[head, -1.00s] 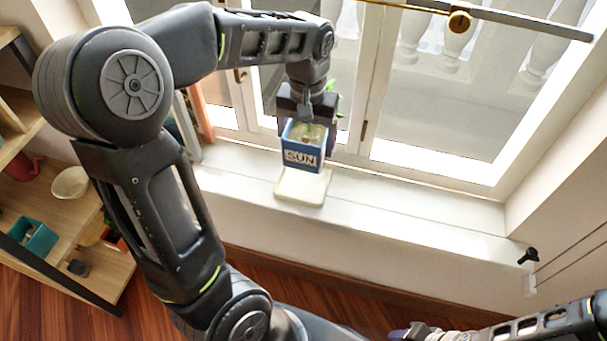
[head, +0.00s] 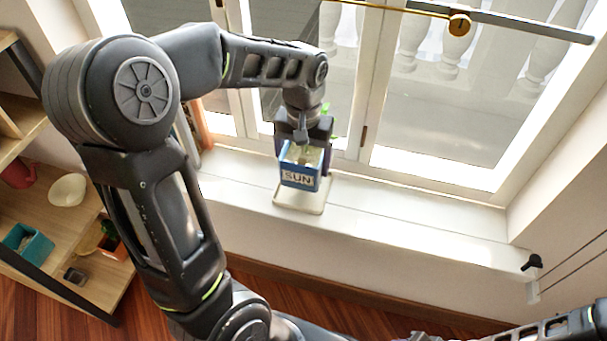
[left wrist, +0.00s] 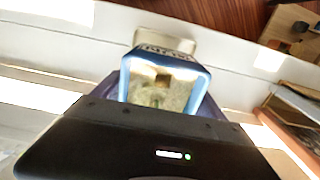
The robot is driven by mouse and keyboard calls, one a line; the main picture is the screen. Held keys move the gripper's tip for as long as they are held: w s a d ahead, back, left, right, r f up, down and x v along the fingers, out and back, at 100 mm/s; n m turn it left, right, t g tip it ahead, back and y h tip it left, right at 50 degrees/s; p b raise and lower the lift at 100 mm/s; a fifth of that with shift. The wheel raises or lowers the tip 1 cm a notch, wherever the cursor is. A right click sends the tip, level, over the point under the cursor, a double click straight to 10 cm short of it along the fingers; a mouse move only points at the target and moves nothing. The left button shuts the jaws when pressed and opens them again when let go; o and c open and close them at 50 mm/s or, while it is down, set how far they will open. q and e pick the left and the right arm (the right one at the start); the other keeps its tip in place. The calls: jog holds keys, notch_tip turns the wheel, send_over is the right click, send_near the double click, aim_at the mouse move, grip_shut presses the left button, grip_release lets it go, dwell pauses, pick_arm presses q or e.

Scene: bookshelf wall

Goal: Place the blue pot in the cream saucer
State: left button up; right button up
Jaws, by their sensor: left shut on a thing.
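The blue pot (head: 300,178), a square box marked "SUN", is held upright in my left gripper (head: 305,150) over the window sill. My left gripper is shut on it, with its fingers on the pot's sides. The pot's open top with pale contents faces my left wrist view (left wrist: 165,90). The cream saucer (head: 299,207), a flat square, lies on the sill beneath the pot, which hides much of it. Its edge also shows beyond the pot in the left wrist view (left wrist: 166,40). I cannot tell whether pot and saucer touch.
The white sill (head: 400,218) is clear to the right of the saucer. Window frames stand close behind it. On the left, a wooden shelf holds a cream bowl (head: 67,190), a teal box (head: 30,243) and other small items.

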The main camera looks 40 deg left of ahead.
aim_at(303, 157)
pick_arm(q)
jog(key=shift+f+b, duration=0.55)
jog(key=shift+f, duration=1.9)
jog(key=shift+f, duration=0.1)
jog(key=shift+f, duration=0.1)
jog(key=o, duration=1.9)
jog(key=shift+r, duration=0.75)
notch_tip(303, 157, up, 11)
jog(key=shift+f+p, duration=0.1)
jog(key=shift+p, duration=1.1)
